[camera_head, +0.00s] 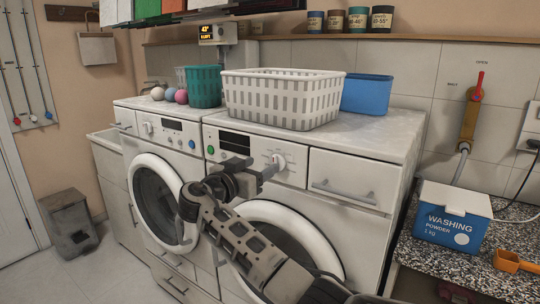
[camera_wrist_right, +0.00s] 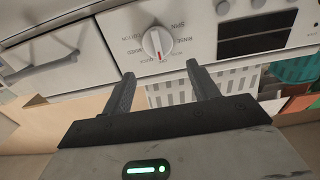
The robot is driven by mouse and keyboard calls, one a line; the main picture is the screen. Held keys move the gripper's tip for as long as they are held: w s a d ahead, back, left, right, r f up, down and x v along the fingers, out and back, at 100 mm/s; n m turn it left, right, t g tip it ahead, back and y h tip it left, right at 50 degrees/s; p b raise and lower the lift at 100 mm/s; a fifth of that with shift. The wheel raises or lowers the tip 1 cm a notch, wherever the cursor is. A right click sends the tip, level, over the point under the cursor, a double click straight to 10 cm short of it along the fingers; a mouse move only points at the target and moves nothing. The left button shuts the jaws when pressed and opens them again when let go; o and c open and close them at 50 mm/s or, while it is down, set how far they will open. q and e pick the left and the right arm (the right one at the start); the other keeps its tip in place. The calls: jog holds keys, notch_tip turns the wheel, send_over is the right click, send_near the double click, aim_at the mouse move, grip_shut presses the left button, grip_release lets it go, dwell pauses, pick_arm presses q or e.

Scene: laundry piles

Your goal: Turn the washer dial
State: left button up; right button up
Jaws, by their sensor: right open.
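The washer dial (camera_head: 279,161) is a round white knob on the control panel of the right-hand white washer (camera_head: 365,229). In the right wrist view, which is turned upside down, the dial (camera_wrist_right: 157,42) shows a raised grip bar, a small red mark and printed labels around it. My right gripper (camera_head: 262,168) is open and empty in front of the panel. In the wrist view its two fingertips (camera_wrist_right: 160,72) point toward the dial, one to each side of it, and appear short of it. My left gripper is not in view.
A second washer (camera_head: 126,150) stands at left. A white basket (camera_head: 283,98), a teal basket (camera_head: 204,87) and a blue bin (camera_head: 367,94) sit on top. A washing powder box (camera_head: 452,216) stands on the speckled counter at right. A drawer handle (camera_head: 343,192) sticks out right of the dial.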

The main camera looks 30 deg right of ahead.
aim_at(273, 159)
jog(key=p+x, duration=0.1)
jog(key=x, duration=0.4)
jog(key=shift+w+d, duration=0.15)
jog(key=shift+d, duration=0.15)
jog(key=c, duration=1)
